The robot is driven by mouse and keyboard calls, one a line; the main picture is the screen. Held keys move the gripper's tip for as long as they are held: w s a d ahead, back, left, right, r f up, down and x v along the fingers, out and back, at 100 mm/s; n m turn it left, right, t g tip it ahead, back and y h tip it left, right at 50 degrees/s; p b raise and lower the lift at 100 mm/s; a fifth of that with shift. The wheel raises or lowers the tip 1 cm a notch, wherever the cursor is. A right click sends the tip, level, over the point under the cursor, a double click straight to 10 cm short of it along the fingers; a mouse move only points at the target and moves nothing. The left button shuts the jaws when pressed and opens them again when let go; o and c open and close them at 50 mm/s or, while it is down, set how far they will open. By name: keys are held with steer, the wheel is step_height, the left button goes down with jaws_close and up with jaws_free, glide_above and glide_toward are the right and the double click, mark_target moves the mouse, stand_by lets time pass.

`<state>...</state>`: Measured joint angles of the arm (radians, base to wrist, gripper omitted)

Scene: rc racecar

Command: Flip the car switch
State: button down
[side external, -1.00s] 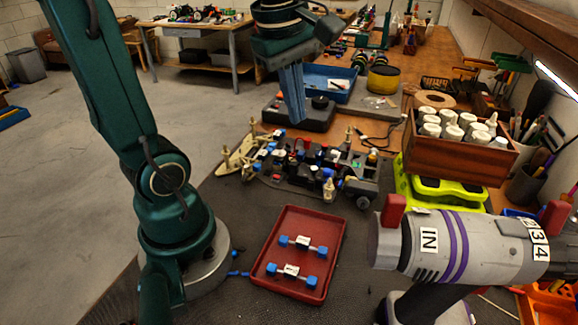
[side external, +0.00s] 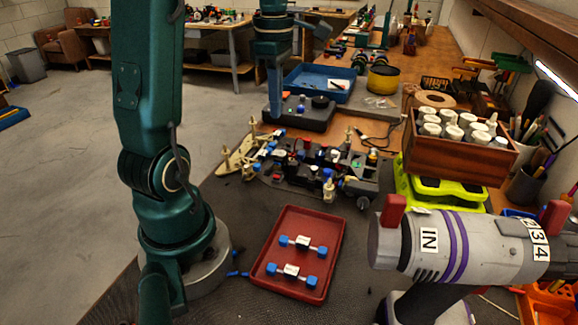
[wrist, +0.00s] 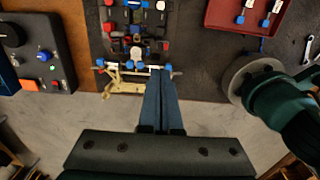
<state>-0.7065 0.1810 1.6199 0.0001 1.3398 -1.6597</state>
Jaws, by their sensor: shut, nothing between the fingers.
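The RC car (side external: 318,172) lies on the dark mat, with an open dark chassis carrying red, blue, white and black parts and a pale frame at its left end. In the wrist view, the car (wrist: 136,30) is at the top, its pale end nearest me. I cannot tell which small part is the switch. My gripper (side external: 274,113) points down, shut and empty, behind and to the left of the car in the side view. In the wrist view, my gripper (wrist: 163,72) has its fingers together, the tips overlapping the car's pale end; height above it is unclear.
A dark control box (wrist: 38,52) with knobs and buttons is left of the car in the wrist view. A red tray (side external: 338,245) with blue-ended parts lies in front. A wooden box of bottles (side external: 462,162) and a grey cylindrical device (side external: 480,247) stand right.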

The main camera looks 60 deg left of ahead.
mark_target(278, 173)
step_height(278, 173, down, 14)
steer(key=shift+r, duration=0.1)
stand_by(0.4)
